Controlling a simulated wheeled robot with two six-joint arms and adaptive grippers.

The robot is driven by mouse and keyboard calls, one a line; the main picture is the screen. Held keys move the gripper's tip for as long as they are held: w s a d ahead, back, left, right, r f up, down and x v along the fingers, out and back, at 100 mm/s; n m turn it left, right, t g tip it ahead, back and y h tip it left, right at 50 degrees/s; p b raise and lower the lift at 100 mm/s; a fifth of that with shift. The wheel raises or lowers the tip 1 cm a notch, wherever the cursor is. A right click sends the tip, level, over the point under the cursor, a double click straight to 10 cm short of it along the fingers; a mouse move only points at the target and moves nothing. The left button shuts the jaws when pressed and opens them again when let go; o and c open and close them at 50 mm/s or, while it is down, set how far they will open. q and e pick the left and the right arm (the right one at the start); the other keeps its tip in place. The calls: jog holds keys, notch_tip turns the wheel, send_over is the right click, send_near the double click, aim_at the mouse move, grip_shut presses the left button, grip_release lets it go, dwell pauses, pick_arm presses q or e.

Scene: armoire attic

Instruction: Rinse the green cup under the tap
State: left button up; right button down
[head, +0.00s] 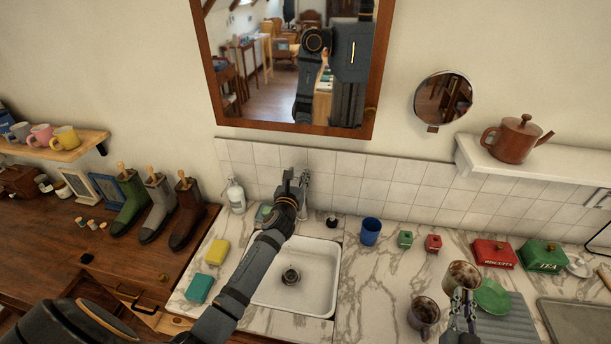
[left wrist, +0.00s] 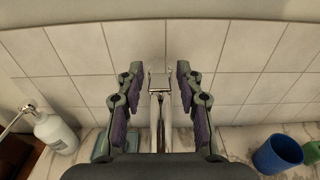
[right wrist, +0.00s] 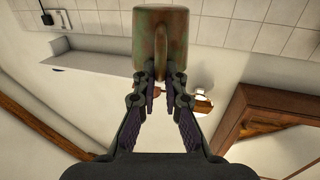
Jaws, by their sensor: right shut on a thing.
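The green cup (right wrist: 161,40) is stained brown. My right gripper (right wrist: 163,82) is shut on its handle, holding it up at the right of the counter; in the head view the cup (head: 463,276) looks brownish and its opening shows. The metal tap (head: 306,180) stands behind the white sink (head: 325,262). My left gripper (head: 294,180) is at the tap, with its fingers spread on both sides of the tap's lever (left wrist: 159,82), apart from it in the left wrist view. No running water shows. My left arm hides part of the sink.
A dark stained mug (head: 422,315) and a green plate (head: 492,297) are near the right gripper. A blue cup (head: 371,231) stands right of the sink. A yellow sponge (head: 217,251) and a teal sponge (head: 199,289) lie left of it. Marble between sink and mug is clear.

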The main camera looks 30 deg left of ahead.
pick_arm(q)
jog(key=v, duration=1.2)
jog(key=shift+d, duration=0.1)
jog(key=shift+f, duration=0.1)
